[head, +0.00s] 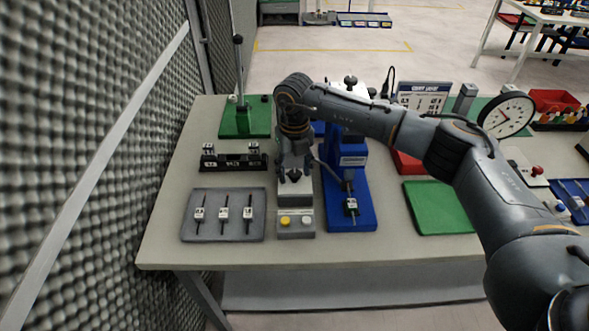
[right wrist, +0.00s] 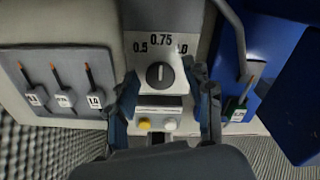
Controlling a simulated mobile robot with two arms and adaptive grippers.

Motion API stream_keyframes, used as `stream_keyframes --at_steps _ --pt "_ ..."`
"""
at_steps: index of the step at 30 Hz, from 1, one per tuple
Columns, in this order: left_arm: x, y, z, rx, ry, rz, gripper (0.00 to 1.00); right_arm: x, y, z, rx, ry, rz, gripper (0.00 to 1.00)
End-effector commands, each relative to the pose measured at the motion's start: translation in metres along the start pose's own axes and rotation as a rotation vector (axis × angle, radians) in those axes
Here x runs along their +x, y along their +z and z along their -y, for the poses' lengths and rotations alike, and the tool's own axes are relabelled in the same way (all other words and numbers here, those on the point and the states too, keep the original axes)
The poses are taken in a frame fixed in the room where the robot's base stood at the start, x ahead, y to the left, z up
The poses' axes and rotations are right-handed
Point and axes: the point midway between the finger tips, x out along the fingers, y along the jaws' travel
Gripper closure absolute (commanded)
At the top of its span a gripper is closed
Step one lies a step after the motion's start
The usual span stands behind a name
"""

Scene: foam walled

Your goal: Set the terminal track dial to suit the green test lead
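The terminal track dial (right wrist: 160,75) is a dark round knob on a grey unit (head: 295,200) in the middle of the table. Its scale reads 0.5, 0.75 and 1.0, and its white mark looks upright, towards 0.75. My right gripper (head: 294,178) is over the unit. In the right wrist view its two fingers (right wrist: 167,105) are apart, either side of the unit, with nothing between them touching the knob. A lead with a green body and a white label (right wrist: 238,112) lies on the blue stand's base (head: 365,217); its label is too small to read. My left gripper is not in view.
A grey tray (head: 190,232) left of the unit holds three dark leads with white labels. A yellow button (right wrist: 145,124) and a white button (right wrist: 170,125) sit below the dial. A black rack (head: 234,161) stands behind the tray. A green mat (head: 440,208) lies to the right.

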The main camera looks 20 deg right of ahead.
Motion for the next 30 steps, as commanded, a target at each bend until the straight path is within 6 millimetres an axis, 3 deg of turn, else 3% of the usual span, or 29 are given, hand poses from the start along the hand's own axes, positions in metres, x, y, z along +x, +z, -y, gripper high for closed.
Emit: stream_keyframes --at_steps 11,24,30 --pt "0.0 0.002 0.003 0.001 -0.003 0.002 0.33 -0.008 0.0 0.0 0.001 0.0 0.001 0.46" --pt "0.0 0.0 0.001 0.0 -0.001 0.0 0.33 -0.094 0.001 0.0 0.0 0.0 0.003 0.46" --pt "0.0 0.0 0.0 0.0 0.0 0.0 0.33 -0.116 0.0 0.0 0.0 -0.001 0.001 0.46"
